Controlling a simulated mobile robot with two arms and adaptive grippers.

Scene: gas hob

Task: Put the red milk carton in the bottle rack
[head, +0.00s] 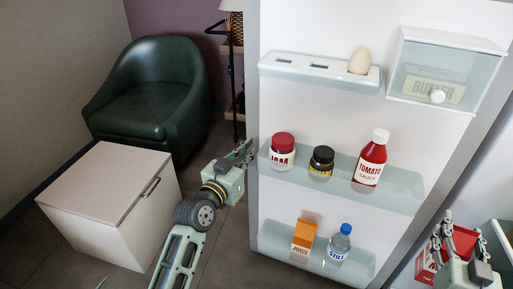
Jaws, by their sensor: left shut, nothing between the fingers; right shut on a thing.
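The red milk carton (462,240) is at the lower right of the head view, held in my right gripper (460,234). The fingers and hand hide much of it. The open fridge door has a low rack (272,243), which I take as the bottle rack; an orange carton (304,237) and a blue-capped water bottle (339,244) stand in it. The carton is apart from this rack, to its right. My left gripper (246,153) is shut and empty at the door's left edge; whether it touches the door I cannot tell.
The middle door shelf (400,197) holds a jam jar (283,151), a dark jar (321,163) and tomato sauce (370,162). Above are an egg tray (300,68) and a butter box (445,70). A white cabinet (110,205) and green armchair (150,100) stand left.

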